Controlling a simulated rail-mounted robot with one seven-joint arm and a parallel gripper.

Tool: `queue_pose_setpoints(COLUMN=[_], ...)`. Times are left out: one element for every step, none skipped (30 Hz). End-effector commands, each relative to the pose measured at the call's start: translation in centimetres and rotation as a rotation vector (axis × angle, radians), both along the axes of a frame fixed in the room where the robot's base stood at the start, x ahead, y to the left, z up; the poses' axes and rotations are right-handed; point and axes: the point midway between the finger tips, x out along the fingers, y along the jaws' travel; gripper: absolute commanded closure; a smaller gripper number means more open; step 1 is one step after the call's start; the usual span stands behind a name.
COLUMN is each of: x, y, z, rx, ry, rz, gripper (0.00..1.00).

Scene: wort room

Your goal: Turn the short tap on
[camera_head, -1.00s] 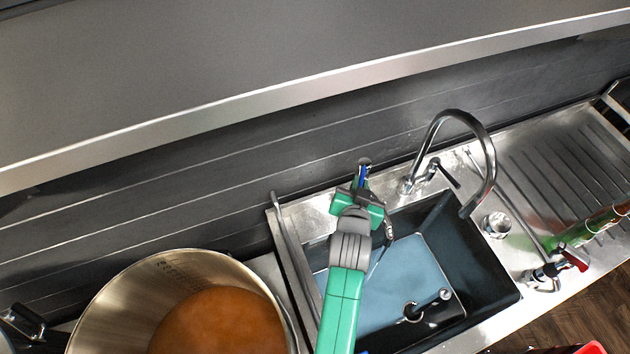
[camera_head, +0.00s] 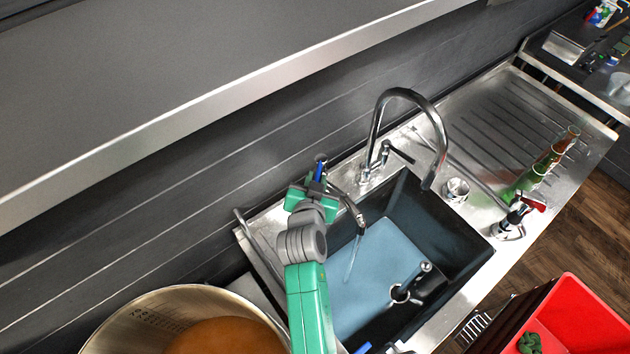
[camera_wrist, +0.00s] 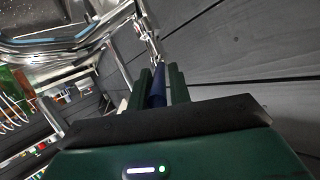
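The short tap's curved spout (camera_head: 359,222) reaches over the left part of the dark sink (camera_head: 455,240). A thin pale streak, which looks like running water (camera_head: 352,260), falls from its tip into the sink. The tap's blue handle (camera_head: 319,170) stands by the wall at the sink's back left. My gripper (camera_head: 318,184) is at this handle and hides the tap's base. In the wrist view, the blue handle (camera_wrist: 158,90) lies between my two narrow green fingers, with almost no gap on either side.
A tall curved tap (camera_head: 405,95) with its own lever stands right of my gripper. A large steel pot (camera_head: 130,320) is left of my arm. A shelf edge (camera_head: 215,110) runs above. A ribbed drainboard (camera_head: 520,130) with bottles, and a red crate (camera_head: 590,315), are at the right.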

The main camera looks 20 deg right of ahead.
Motion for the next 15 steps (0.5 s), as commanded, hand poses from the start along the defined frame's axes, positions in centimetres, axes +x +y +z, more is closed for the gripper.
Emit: queue_pose_setpoints(x=[0.0,0.0,0.0,0.0,0.0,0.0,0.0,0.0,-0.1,-0.1,-0.3,-0.7,-1.1,-1.7,-2.4], y=[0.0,0.0,0.0,0.0,0.0,0.0,0.0,0.0,0.0,0.0,0.1,0.3,0.5,0.7,1.1], z=[0.0,0.0,0.0,0.0,0.0,0.0,0.0,-0.1,-0.1,0.0,0.0,0.1,0.3,0.5,0.9], rx=[0.0,0.0,0.0,0.0,0.0,0.0,0.0,0.0,0.0,-0.001,-0.001,-0.001,-0.001,-0.002,-0.002], ry=[0.0,0.0,0.0,0.001,0.001,0.001,0.001,0.001,0.001,0.002,0.002,0.002,0.001,0.001,0.001], rz=[0.0,0.0,0.0,0.0,0.0,-0.001,-0.001,-0.001,-0.001,0.0,0.0,0.0,-0.001,0.0,0.001], gripper=[0.7,0.66,0.66,0.66,0.66,0.66,0.66,0.66,0.66,0.66,0.66,0.66,0.66,0.66,0.66])
